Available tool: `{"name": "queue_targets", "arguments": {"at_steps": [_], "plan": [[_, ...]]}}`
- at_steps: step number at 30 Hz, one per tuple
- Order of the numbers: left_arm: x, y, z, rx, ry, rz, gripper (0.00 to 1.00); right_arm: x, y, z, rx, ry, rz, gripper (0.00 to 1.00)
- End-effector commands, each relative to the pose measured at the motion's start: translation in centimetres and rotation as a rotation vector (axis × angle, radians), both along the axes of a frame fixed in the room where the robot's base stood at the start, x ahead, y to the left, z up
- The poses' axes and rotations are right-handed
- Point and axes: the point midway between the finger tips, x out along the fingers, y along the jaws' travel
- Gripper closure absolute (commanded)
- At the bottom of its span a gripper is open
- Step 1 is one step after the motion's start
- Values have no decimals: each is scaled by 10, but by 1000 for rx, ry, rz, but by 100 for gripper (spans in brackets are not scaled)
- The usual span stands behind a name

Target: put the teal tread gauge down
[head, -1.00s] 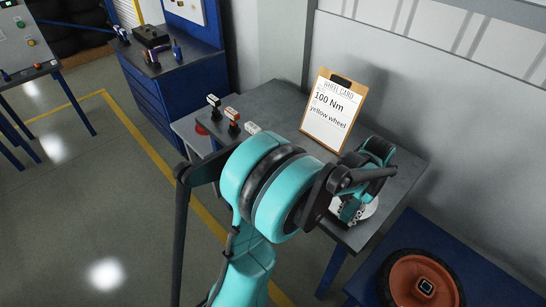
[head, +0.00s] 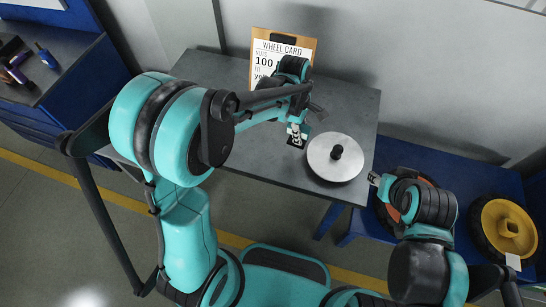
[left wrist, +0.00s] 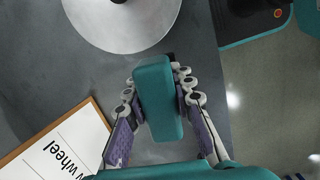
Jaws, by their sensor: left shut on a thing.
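The teal tread gauge (left wrist: 158,97) is a rounded oblong block, held between the fingers of my left gripper (left wrist: 160,112) in the left wrist view. The grey table top (left wrist: 70,82) lies behind it; I cannot tell whether the gauge touches it. In the head view my left gripper (head: 297,136) is over the table (head: 270,165), left of a round silver plate (head: 322,166); the gauge is mostly hidden there. My right gripper (head: 376,181) is just beyond the table's right edge, and its fingers are too small to judge.
The silver plate has a dark central knob (head: 337,152). A wheel card (head: 265,50) on a clipboard stands at the table's back, partly behind my left arm. A blue bench to the right holds an orange wheel (head: 408,188) and a yellow wheel (head: 506,228). The table's front middle is clear.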

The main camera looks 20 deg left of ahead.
Motion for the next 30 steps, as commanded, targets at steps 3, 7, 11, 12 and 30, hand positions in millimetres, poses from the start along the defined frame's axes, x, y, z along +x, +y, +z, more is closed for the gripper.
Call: {"name": "queue_targets", "arguments": {"at_steps": [3, 7, 11, 12, 30], "plan": [[0, -21, 11, 0, 0, 226, 100, 0, 0, 11, 0, 0, 0, 60], [0, -36, 16, 1, 0, 405, 100, 0, 0, 16, 0, 0, 0, 60], [0, -41, 16, 2, 2, 493, 100, 0, 0, 16, 0, 0, 0, 60], [-1, -39, 14, 1, 2, 508, 100, 0, 0, 15, 0, 0, 0, 60], [-38, 65, -53, 1, 2, 516, 100, 0, 0, -19, 0, 0, 0, 60]]}}
